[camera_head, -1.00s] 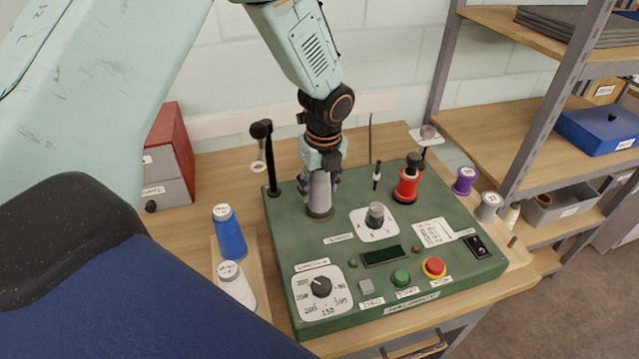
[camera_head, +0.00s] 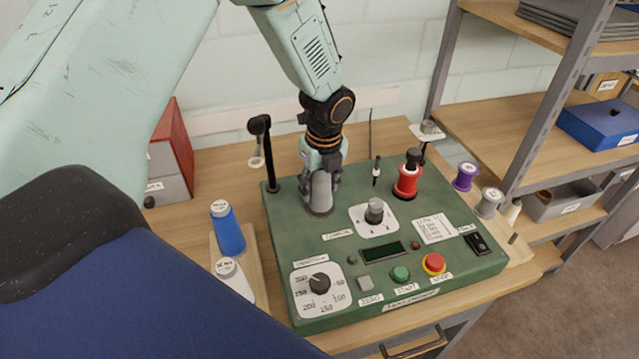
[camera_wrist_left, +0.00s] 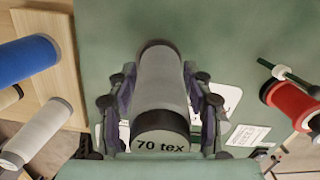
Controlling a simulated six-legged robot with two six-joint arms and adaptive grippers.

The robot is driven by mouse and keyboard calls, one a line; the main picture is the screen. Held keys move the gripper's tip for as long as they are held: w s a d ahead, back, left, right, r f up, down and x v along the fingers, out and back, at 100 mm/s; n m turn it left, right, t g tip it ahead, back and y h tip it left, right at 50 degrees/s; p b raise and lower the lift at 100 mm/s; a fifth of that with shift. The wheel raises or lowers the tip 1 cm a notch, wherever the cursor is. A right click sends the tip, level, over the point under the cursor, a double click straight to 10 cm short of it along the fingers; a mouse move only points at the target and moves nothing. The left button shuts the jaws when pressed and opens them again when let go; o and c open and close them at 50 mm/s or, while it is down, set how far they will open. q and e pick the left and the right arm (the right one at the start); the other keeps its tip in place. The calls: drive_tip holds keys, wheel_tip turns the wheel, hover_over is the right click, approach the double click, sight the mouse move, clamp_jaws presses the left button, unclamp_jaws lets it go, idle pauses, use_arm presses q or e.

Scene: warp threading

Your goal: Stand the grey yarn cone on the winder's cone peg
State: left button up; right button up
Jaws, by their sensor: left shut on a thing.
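The grey yarn cone (camera_head: 319,197) stands upright at the back left of the green winder (camera_head: 345,255), its dark base at or very near the top plate. The cone peg is not visible; the cone covers that spot. My left gripper (camera_head: 321,180) comes down from above and is shut on the cone. In the left wrist view the fingers (camera_wrist_left: 162,105) lie on both sides of the cone (camera_wrist_left: 160,80), whose end reads "70 tex". I cannot tell whether its base fully touches the plate. My right gripper is out of view.
A black guide post (camera_head: 269,155) stands close left of the cone. A red spool (camera_head: 407,180) stands on the winder's right part. A blue cone (camera_head: 228,232) and a white cone (camera_head: 233,280) are on a wooden board at left. Purple (camera_head: 465,177) and grey (camera_head: 488,203) spools are at right.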

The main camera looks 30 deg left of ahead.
use_arm(q)
drive_tip(key=o, duration=1.2)
drive_tip(key=shift+s, duration=0.2)
drive_tip(key=shift+o, duration=0.2)
drive_tip(key=shift+w, duration=0.1)
drive_tip(key=r, duration=0.8)
drive_tip(key=d+r, duration=0.1)
drive_tip(key=r, duration=0.3)
drive_tip(key=shift+s+d, duration=0.1)
drive_tip(key=shift+s, duration=0.25)
drive_tip(key=shift+f, duration=0.1)
